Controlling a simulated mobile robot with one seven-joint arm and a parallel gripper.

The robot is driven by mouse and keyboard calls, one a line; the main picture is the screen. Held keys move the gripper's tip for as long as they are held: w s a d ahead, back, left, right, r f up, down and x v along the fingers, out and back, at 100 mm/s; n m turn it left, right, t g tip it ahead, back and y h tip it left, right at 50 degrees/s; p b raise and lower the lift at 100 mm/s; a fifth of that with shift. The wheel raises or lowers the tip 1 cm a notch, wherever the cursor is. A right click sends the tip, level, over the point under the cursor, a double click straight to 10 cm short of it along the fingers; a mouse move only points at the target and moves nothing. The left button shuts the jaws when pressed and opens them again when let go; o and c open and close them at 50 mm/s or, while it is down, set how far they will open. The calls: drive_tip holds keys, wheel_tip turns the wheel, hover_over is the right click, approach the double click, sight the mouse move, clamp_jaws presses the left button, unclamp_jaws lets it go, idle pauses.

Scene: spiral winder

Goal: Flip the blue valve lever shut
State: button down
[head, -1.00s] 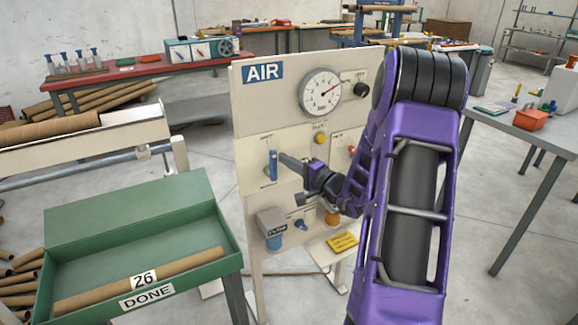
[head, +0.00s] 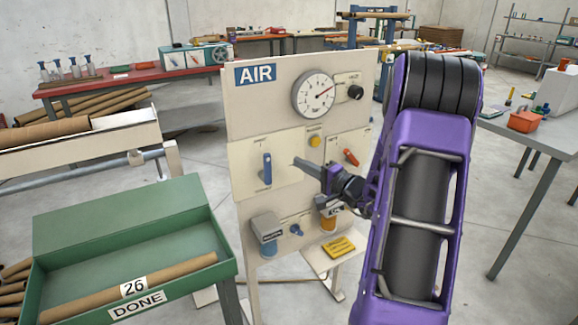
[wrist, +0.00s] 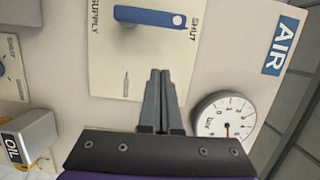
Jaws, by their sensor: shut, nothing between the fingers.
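The blue valve lever (head: 267,168) is on a cream plate (head: 246,166) on the AIR panel. It stands upright in the head view. In the wrist view the lever (wrist: 150,18) lies lengthwise between the words SUPPLY and SHUT, with a silver round spot near its SHUT end. I cannot tell which end is the pivot. My gripper (head: 296,162) is shut and empty, to the right of the lever and apart from it in the head view. In the wrist view my gripper's tips (wrist: 160,75) are over the same plate, below the lever, with a visible gap.
The gauge (head: 315,93) and a black knob (head: 355,92) are above right of the lever. A red-orange lever (head: 351,157) and a yellow button (head: 315,141) are close to my arm. The green DONE tray (head: 110,195) stands left of the panel.

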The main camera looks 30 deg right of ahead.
drive_tip(key=v, duration=0.7)
drive_tip(key=shift+a, duration=0.1)
